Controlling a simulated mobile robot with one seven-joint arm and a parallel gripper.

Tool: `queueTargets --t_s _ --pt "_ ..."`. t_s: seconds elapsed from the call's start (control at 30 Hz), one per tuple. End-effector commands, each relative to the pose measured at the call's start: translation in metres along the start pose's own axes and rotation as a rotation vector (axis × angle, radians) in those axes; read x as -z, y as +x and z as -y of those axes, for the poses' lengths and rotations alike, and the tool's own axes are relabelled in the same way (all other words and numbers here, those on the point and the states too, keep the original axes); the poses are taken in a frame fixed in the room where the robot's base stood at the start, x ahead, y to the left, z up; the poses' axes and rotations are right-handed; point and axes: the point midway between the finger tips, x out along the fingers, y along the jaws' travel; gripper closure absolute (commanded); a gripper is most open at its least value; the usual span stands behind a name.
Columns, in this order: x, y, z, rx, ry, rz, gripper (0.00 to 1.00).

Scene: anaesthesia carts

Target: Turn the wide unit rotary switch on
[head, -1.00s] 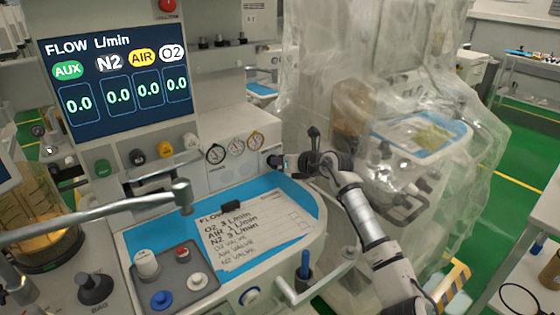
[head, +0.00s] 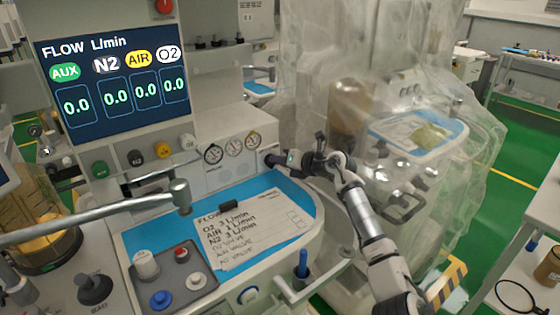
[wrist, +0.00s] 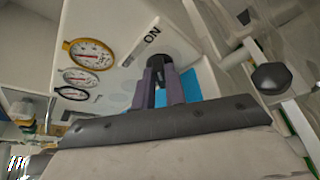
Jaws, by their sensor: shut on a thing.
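The wide unit's white panel (head: 228,172) carries three round gauges and stands behind the blue tray. In the head view my gripper (head: 274,160) meets the panel's right end, and the switch is hidden there.
A flow screen (head: 112,75) shows 0.0 in every column. A blue tray (head: 150,238) with a handwritten paper (head: 248,230) lies below the panel. A metal bar (head: 100,208) crosses at left. A plastic-draped unit (head: 330,60) stands close on the right.

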Motion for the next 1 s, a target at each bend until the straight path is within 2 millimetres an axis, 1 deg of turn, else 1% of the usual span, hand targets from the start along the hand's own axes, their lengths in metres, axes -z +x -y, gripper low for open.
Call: queueTargets --t_s 0.13,0.17,0.3,0.57,0.67,0.77,0.87,1.0 --pt "0.001 0.000 0.000 -0.001 0.003 -0.001 1.00" --pt "0.001 0.000 0.000 -0.001 0.003 -0.001 0.83" --pt "0.000 0.000 0.000 0.000 0.002 -0.001 0.65" --pt "0.000 0.000 0.000 0.000 0.001 0.000 0.65" --pt "0.000 -0.005 0.001 0.001 0.001 0.001 0.65" --pt "0.001 -0.018 0.002 0.001 0.000 0.003 0.65" --pt "0.001 -0.037 0.002 0.002 -0.001 0.003 0.65" --pt "0.001 -0.071 0.003 0.003 -0.001 0.003 0.65"
